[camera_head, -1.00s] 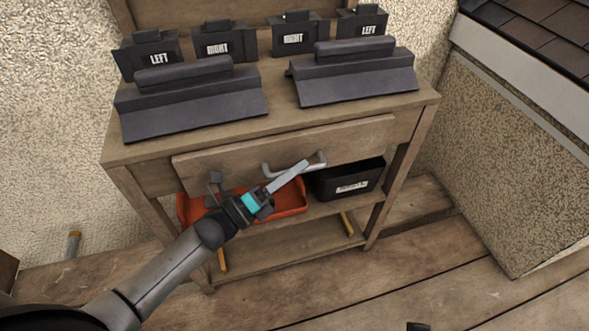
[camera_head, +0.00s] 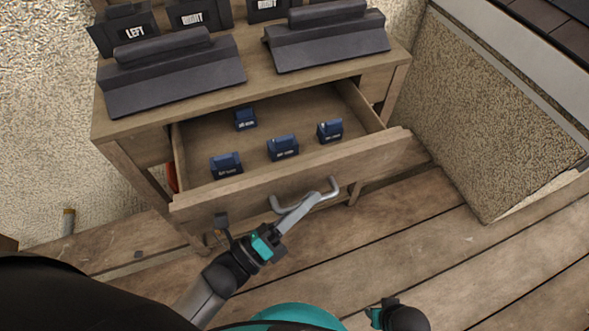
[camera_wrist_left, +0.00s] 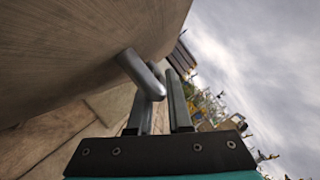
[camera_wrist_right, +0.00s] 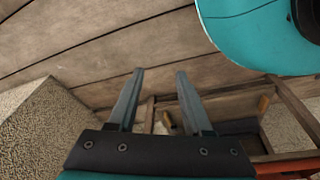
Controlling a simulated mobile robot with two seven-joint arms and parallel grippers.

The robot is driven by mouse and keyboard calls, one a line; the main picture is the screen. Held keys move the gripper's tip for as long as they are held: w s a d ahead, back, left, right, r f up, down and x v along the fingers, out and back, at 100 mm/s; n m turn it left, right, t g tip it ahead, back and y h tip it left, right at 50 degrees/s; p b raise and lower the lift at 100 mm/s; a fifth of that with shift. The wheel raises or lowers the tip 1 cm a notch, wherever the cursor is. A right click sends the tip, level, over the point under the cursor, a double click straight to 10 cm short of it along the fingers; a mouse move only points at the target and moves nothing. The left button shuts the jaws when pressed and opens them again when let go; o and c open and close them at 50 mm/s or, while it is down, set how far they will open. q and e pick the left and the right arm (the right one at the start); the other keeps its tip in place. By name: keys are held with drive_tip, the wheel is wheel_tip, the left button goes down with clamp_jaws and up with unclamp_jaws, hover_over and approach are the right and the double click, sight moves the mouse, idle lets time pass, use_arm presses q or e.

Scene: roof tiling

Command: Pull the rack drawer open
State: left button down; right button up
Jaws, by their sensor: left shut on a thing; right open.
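The rack drawer (camera_head: 375,157) stands well open from the wooden rack, its inside showing from above. Its grey bar handle (camera_head: 333,186) is on the drawer front. My left gripper (camera_head: 312,197) is shut on the handle. The left wrist view shows the handle (camera_wrist_left: 140,72) running in between the two fingers, beside the wooden drawer front. My right gripper (camera_wrist_right: 155,80) is open and empty in its wrist view, over the floor boards. In the head view only part of the right hand shows at the bottom edge.
Several small dark blue blocks (camera_head: 283,147) stand in the drawer. Black ridge pieces (camera_head: 172,75) and labelled black blocks (camera_head: 200,14) sit on the rack top (camera_head: 250,88). A pebbled wall (camera_head: 490,120) stands at the right. Plank floor (camera_head: 450,240) in front is clear.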

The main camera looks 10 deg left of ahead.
use_arm(q)
drive_tip(key=shift+s+d, duration=0.6)
drive_tip(key=shift+s, duration=0.3)
drive_tip(key=shift+s+d, duration=0.6)
drive_tip(key=shift+s, duration=0.25)
use_arm(e)
drive_tip(key=shift+s+d+f, duration=0.3)
drive_tip(key=shift+f, duration=0.25)
use_arm(q)
drive_tip(key=c, duration=0.8)
unclamp_jaws()
drive_tip(key=shift+c, duration=0.2)
drive_tip(key=v, duration=1.5)
drive_tip(key=shift+a+p, duration=0.15)
drive_tip(key=shift+p, duration=0.25)
use_arm(e)
drive_tip(key=shift+w+d+f, duration=0.1)
drive_tip(key=shift+d+f, duration=0.05)
drive_tip(key=shift+d, duration=0.1)
drive_tip(key=shift+s, duration=0.3)
